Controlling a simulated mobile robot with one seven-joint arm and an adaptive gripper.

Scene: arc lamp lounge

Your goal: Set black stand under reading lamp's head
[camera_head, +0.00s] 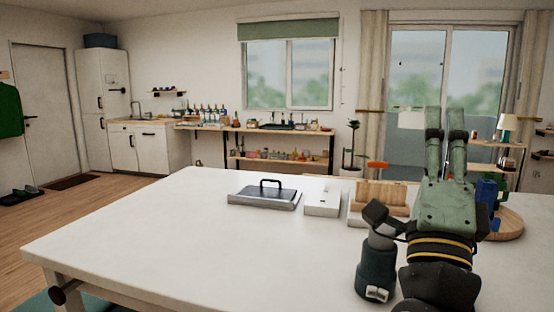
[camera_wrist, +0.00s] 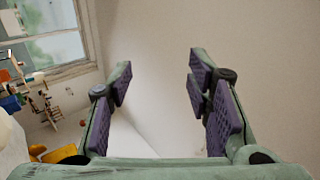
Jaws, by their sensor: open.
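My gripper (camera_head: 446,122) is raised over the right side of the white table and points upward. In the wrist view my gripper (camera_wrist: 160,82) has its two purple-padded fingers wide apart, with nothing between them but pale wall. A lamp with a cream shade (camera_head: 508,122) stands on a shelf unit at the back right. Another pale shade (camera_head: 411,118) shows left of my fingers. I cannot tell which is the reading lamp. I cannot make out a black stand; my arm hides part of the table's right side.
On the white table (camera_head: 160,240) are a flat grey case with a black handle (camera_head: 265,195), a white box (camera_head: 322,203), a wooden box (camera_head: 381,193), a round wooden tray (camera_head: 508,228) and a blue object (camera_head: 487,192). The table's left and front are clear.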

